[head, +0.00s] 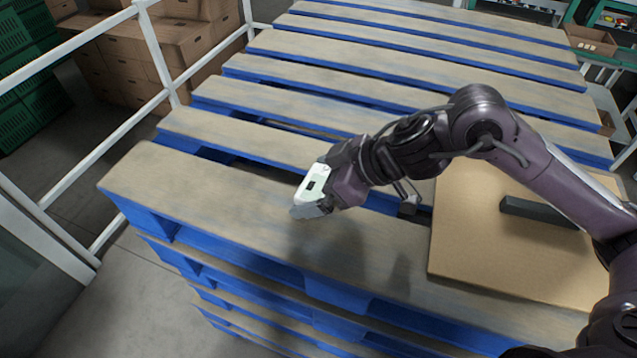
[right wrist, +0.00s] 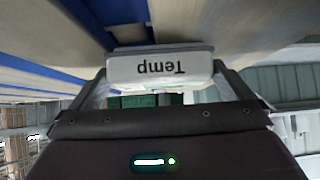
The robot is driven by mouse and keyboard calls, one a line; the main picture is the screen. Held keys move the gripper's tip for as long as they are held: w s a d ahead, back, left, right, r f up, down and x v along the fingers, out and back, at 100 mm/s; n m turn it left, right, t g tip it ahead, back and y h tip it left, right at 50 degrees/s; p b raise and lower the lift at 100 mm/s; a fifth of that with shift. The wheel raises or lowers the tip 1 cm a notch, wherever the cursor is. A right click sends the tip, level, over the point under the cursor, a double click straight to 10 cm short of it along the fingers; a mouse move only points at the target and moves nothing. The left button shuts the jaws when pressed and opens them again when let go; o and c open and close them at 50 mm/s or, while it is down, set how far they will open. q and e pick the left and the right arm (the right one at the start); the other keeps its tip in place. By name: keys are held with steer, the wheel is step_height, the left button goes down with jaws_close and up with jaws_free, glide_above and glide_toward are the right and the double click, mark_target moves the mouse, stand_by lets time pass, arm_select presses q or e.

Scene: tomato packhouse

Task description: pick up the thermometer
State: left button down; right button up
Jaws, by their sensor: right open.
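The thermometer (head: 312,184) is a small white device with a dark window, at the end of my right arm in the head view. In the right wrist view its white face (right wrist: 160,68) reads "Temp" upside down and sits between the fingertips. My right gripper (head: 322,190) is open, with its fingers on either side of the thermometer. I cannot tell whether they touch it. Both are over the near slat of the pallet stack, with a shadow on the wood below. The gripper partly hides the thermometer. My left gripper is not in view.
The blue pallet stack (head: 200,197) with wooden slats fills the middle. A flat cardboard piece (head: 470,245) with a dark bar (head: 540,212) lies at its right. A white railing (head: 155,45) runs along the left. Cardboard boxes (head: 185,45) and green crates (head: 22,50) stand behind it.

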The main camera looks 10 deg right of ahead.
steer(key=shift+s, duration=0.1)
steer(key=c, duration=1)
